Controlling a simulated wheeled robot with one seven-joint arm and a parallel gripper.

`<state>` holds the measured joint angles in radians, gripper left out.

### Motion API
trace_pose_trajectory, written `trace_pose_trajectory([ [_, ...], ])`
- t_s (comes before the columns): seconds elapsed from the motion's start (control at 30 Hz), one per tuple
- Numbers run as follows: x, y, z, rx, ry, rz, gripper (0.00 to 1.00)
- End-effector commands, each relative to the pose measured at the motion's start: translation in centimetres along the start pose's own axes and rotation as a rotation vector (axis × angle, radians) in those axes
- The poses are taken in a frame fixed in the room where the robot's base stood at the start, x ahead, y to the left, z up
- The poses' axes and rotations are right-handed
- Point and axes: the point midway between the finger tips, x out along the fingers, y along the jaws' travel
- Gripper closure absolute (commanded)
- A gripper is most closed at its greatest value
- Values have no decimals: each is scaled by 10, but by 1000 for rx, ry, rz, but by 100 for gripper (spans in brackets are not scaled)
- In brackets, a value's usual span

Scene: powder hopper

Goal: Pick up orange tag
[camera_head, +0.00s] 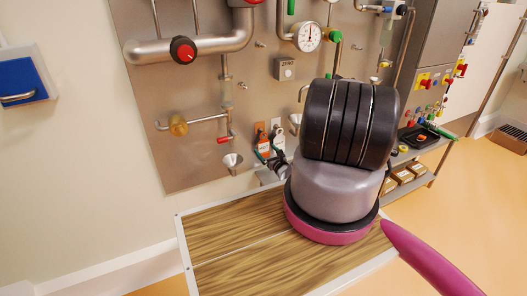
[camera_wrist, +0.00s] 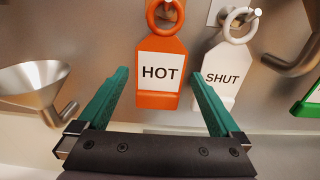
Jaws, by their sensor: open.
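The orange tag (camera_wrist: 160,72) hangs by its ring in the wrist view and carries a white label reading HOT. It hangs upright between and beyond the tips of my gripper (camera_wrist: 158,88), whose green fingers are open and empty. The right fingertip is close to the white tag's lower edge. In the head view the orange tag (camera_head: 262,136) shows small on the metal panel. My gripper (camera_head: 270,158) is just below it there, partly hidden by my arm.
A white tag (camera_wrist: 225,68) reading SHUT hangs just right of the orange one. A metal funnel (camera_wrist: 35,82) is at the left, and part of a green tag (camera_wrist: 309,98) at the right edge. A wood-topped table (camera_head: 225,232) stands below the panel.

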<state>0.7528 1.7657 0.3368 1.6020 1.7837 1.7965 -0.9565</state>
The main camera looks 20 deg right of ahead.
Motion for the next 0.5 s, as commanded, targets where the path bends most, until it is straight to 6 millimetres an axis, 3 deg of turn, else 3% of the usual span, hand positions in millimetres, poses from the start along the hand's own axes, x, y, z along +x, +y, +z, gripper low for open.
trace_pose_trajectory([
  [0.2,28,0,0,-1,-1,1,0],
  [0.47,32,0,0,-1,0,2,0],
  [0.5,32,0,0,-1,0,1,8],
])
